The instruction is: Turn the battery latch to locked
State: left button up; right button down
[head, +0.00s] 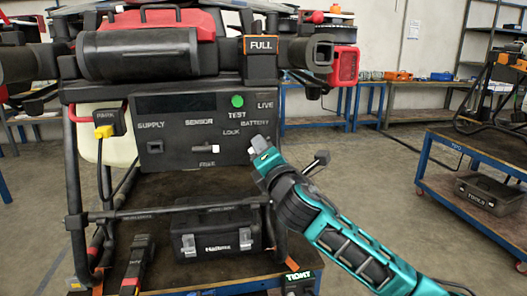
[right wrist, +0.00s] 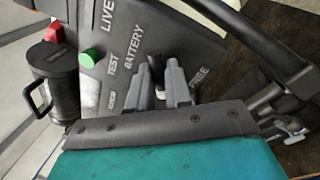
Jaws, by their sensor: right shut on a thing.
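The grey control panel (head: 186,128) of the drone carries the labels SUPPLY, SENSOR, TEST, BATTERY, LOCK, FREE and LIVE. My right gripper (head: 260,149) reaches its lower right part, just below the BATTERY label. In the right wrist view my right gripper (right wrist: 164,84) has its two grey fingers close together around the dark battery latch (right wrist: 156,64) and is shut on it. The fingers hide most of the latch, so its exact angle cannot be told. In the head view the latch is hidden behind the gripper. My left gripper is not in view.
A cart (head: 452,151) stands at the right, with open floor between.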

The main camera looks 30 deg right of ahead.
pick_arm(q)
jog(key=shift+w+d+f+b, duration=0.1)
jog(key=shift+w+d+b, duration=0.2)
jog(key=shift+b, duration=0.2)
pick_arm(e)
jog(key=shift+a+f+m+h, duration=0.1)
jog(key=shift+m+h, duration=0.4)
jog(key=shift+m, duration=1.5)
jog(key=shift+m+h, duration=0.5)
jog(key=shift+m, duration=1.5)
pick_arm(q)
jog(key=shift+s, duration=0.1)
pick_arm(e)
jog(key=shift+m, duration=0.3)
jog(key=c, duration=1.1)
grip_release()
jog(key=shift+o, duration=0.2)
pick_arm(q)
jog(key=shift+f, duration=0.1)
pick_arm(e)
jog(key=v, duration=1.3)
